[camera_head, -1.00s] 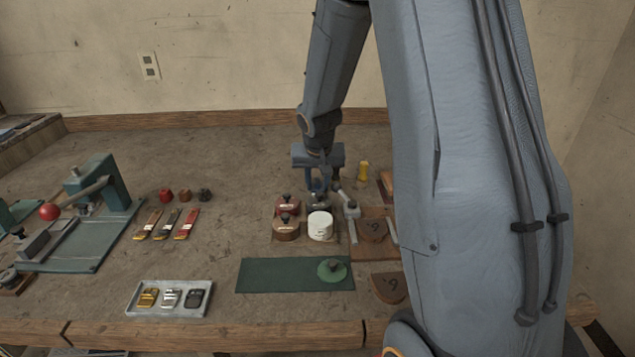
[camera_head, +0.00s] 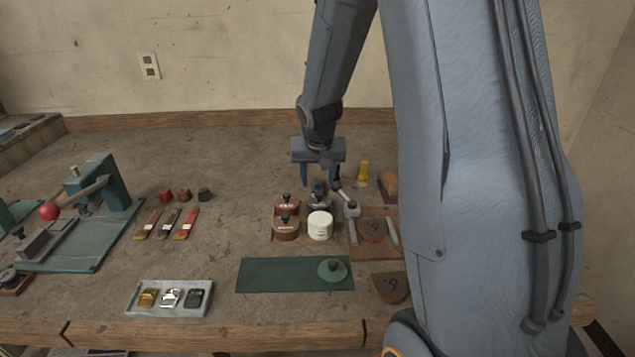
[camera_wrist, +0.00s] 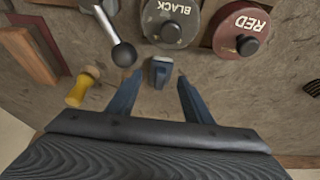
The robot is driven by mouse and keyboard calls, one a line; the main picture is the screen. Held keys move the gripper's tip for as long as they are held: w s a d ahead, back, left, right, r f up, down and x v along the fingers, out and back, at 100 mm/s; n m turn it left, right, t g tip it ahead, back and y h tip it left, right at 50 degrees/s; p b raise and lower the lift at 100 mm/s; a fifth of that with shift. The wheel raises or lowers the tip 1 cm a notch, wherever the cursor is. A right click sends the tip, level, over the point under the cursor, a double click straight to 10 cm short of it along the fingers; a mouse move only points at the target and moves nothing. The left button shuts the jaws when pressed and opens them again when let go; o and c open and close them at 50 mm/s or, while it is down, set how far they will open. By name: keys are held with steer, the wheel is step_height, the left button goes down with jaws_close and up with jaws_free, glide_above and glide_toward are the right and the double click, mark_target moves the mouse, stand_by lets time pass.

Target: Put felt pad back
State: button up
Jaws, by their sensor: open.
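My gripper (camera_head: 320,178) is open and points down just behind the cluster of tins. In the wrist view its two blue fingers (camera_wrist: 160,80) stand spread, apart from a small block (camera_wrist: 160,68) with a pale grey top and dark blue sides. The block is on or just above the worktop by the black tin; its exact support is unclear. It partly shows in the head view (camera_head: 319,186) behind the black tin (camera_head: 319,201). I cannot tell for certain whether this block is the felt pad. A green disc with a dark knob (camera_head: 332,270) lies on the green mat (camera_head: 270,275).
A red tin (camera_head: 287,206), brown tin (camera_head: 286,230) and white tin (camera_head: 320,227) stand close by. A ball-ended metal lever (camera_wrist: 122,52) and a yellow-handled tool (camera_wrist: 82,88) are beside the fingers. The worktop left of the tins has free room.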

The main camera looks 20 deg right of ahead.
steer(key=b+v, duration=0.1)
steer(key=v, duration=0.9)
steer(key=shift+s+r, duration=0.1)
